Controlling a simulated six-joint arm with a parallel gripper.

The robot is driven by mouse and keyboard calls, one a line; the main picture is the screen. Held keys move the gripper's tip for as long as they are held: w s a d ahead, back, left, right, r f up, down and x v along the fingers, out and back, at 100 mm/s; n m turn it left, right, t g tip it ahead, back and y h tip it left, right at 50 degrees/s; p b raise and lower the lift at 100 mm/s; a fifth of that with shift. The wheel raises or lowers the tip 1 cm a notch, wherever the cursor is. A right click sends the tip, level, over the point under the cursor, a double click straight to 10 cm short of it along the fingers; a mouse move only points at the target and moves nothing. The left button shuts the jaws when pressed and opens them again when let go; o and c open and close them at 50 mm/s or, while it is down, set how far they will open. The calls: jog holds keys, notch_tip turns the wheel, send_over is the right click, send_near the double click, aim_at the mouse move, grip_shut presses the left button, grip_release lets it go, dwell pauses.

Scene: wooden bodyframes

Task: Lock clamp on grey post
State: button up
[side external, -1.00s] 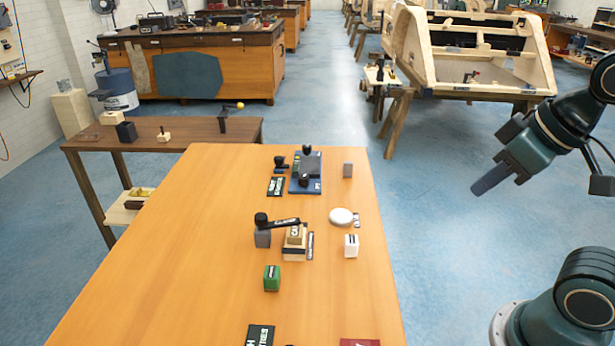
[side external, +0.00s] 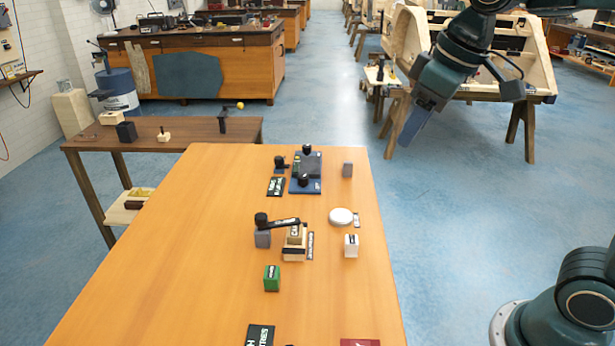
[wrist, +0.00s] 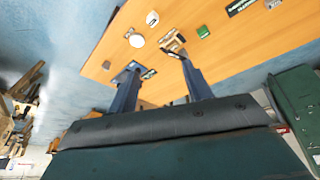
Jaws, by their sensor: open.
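The grey post (side external: 263,238) is a short block standing on the orange table. The clamp and blocks also show small in the wrist view (wrist: 172,42), partly near a finger. My gripper (side external: 408,128) hangs beyond the table's far right corner, above the blue floor, well apart from the clamp. In the wrist view its two fingers (wrist: 160,82) are spread with nothing held between them.
Near the clamp stand a green block (side external: 272,278), a white block (side external: 351,246) and a white disc (side external: 341,216). Behind are a blue-based fixture (side external: 306,172) with black knobs and a grey block (side external: 347,169). The table's left side (side external: 190,240) is clear.

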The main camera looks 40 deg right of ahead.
jog(key=w+a+n+g, duration=0.1)
jog(key=w+a+n, duration=0.15)
jog(key=w, duration=0.75)
jog(key=n+g, duration=0.3)
jog(key=n, duration=0.1)
send_over(261, 216)
notch_tip(261, 216, down, 14)
jog(key=shift+f, duration=0.15)
jog(key=shift+f, duration=6.8)
grip_shut()
